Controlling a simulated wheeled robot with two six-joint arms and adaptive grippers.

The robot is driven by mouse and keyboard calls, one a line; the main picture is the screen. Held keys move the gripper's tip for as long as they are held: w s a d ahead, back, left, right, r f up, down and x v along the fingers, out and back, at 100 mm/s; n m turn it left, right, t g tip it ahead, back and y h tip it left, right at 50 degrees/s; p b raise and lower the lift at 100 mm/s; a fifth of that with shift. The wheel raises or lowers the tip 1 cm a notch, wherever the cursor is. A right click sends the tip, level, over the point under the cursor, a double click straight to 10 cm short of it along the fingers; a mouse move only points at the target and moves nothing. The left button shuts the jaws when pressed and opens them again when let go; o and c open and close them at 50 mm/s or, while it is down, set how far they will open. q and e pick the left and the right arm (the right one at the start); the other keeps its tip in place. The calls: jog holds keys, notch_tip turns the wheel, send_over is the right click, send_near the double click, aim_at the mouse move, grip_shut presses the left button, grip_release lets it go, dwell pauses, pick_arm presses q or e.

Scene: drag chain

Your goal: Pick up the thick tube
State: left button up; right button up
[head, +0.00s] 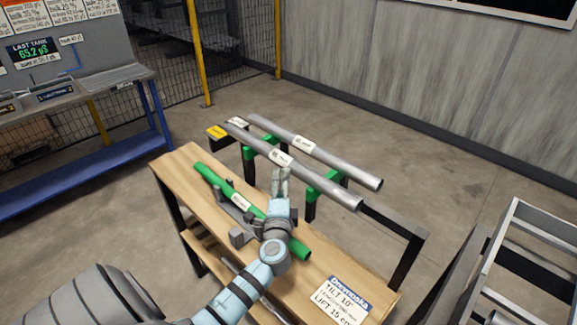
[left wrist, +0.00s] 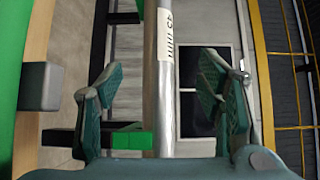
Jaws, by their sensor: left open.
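Two grey tubes lie side by side on a dark stand with green supports (head: 321,182). The near tube (head: 322,179) carries a white label, and so does the far tube (head: 335,160). The two look much alike in width in the head view. My left gripper (head: 281,176) is just on the near side of the near tube. In the left wrist view the left gripper (left wrist: 160,78) is open. A grey tube (left wrist: 158,110) with a label seeming to read 45 mm runs between its fingers, with a gap on both sides. My right gripper is not in view.
A green tube (head: 213,178) lies in grey holders on a wooden bench (head: 178,165), partly hidden by my left arm. A metal frame (head: 530,235) is at right, a blue-legged workbench (head: 75,185) at left.

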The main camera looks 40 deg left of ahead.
aim_at(283, 160)
pick_arm(q)
jog(key=x, duration=0.4)
jog(key=b+x, duration=0.1)
jog(key=x, duration=0.2)
jog(key=b+x, duration=0.1)
jog(key=x, duration=0.3)
jog(key=shift+w+a+f, duration=0.15)
jog(key=shift+a+f, duration=0.15)
jog(key=shift+a, duration=0.05)
jog(key=shift+w+a, duration=0.15)
jog(key=shift+w, duration=0.15)
jog(key=shift+r, duration=0.15)
grip_shut()
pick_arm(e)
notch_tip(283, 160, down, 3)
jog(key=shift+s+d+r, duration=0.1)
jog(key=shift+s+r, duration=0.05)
